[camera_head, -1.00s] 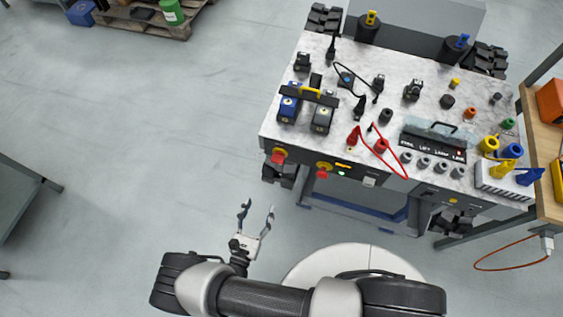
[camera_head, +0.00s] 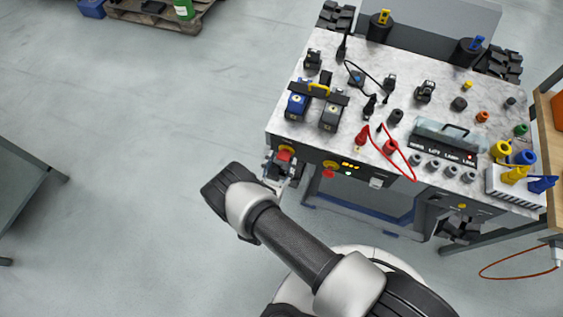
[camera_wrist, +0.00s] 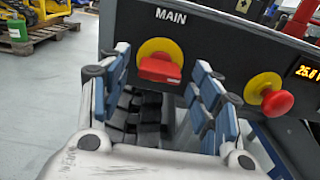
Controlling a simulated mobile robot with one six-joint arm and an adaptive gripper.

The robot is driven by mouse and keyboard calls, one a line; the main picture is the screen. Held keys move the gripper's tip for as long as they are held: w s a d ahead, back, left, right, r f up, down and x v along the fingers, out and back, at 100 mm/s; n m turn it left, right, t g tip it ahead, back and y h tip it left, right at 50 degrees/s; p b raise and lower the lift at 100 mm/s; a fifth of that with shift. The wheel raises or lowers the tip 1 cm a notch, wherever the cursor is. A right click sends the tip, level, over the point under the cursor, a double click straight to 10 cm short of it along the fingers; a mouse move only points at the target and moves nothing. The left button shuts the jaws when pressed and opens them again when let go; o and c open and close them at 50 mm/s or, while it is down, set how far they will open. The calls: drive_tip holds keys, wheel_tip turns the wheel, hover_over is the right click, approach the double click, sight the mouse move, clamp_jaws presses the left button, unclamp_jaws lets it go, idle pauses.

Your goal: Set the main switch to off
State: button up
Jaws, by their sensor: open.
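The main switch (camera_wrist: 160,68) is a red handle on a round yellow plate under the label MAIN, on the carrier's dark front panel. Its red handle lies about level in the wrist view. In the head view the switch (camera_head: 286,155) is at the panel's left end. My gripper (camera_wrist: 168,75) is open, with one blue-padded finger on each side of the switch as seen in the wrist view. In the head view my gripper (camera_head: 279,168) is close in front of the switch. I cannot tell whether the fingers touch the handle.
A red mushroom button (camera_wrist: 277,102) on a yellow base sits right of the switch, near the right finger. An orange number display (camera_wrist: 307,73) is beyond it. The carrier's light top (camera_head: 400,130) bears plugs, cables and blocks. Open floor (camera_head: 130,150) lies to the left.

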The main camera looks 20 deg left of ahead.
drive_tip(key=shift+w, duration=0.25)
drive_tip(key=shift+c, duration=0.5)
drive_tip(key=c, duration=1)
